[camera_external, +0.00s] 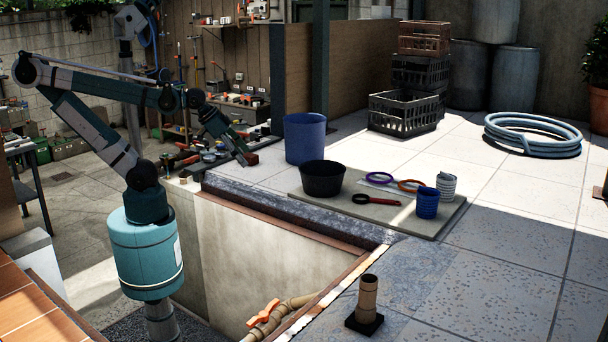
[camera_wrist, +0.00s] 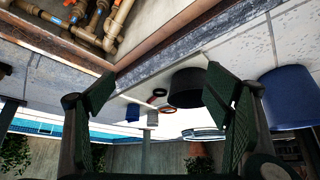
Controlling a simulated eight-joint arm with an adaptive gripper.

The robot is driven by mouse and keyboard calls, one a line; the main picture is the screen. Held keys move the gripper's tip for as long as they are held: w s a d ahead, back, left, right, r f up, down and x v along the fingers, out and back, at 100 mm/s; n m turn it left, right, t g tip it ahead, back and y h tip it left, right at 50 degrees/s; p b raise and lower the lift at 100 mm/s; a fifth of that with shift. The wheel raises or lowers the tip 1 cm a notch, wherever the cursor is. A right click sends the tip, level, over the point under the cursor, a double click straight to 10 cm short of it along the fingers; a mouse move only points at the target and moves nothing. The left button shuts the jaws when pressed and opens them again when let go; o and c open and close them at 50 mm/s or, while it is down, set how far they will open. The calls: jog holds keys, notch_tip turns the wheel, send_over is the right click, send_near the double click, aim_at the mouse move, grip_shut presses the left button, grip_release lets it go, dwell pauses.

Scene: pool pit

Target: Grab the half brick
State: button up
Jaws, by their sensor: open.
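A small reddish-brown block (camera_external: 252,158), which may be the half brick, lies on the paved ledge near the pit's far left corner. My gripper (camera_external: 238,151) points down right beside it in the external view; I cannot tell whether they touch. In the wrist view my gripper (camera_wrist: 162,85) has its two dark green fingers spread wide with nothing held between them. No half brick can be made out in the wrist view, which looks across the pit edge and paving upside down.
A blue bin (camera_external: 305,138) and black bowl (camera_external: 323,179) stand right of my gripper. A beige board (camera_external: 440,222) bears rings, a magnifier-like tool and cups. Tools (camera_external: 205,155) crowd the ledge to the left. The open pit (camera_external: 265,265) has pipes.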

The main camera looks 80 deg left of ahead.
jog(key=w+a+r+n+g+y, duration=0.1)
jog(key=w+a, duration=0.3)
jog(key=a, duration=0.3)
jog(key=w+a+r+n+g, duration=0.1)
jog(key=w+a+n, duration=0.1)
jog(key=w+a, duration=0.35)
jog(key=n+g+h, duration=0.1)
jog(key=n+g, duration=0.4)
jog(key=n, duration=0.1)
send_over(247, 155)
jog(key=f, duration=1.5)
jog(key=shift+w+a+f, duration=0.2)
jog(key=shift+w+f, duration=0.05)
jog(key=shift+s+a+f, duration=0.1)
jog(key=shift+s+a, duration=0.05)
jog(key=shift+a, duration=0.05)
jog(key=shift+f, duration=0.1)
jog(key=shift+f, duration=1.2)
jog(key=shift+f, duration=0.1)
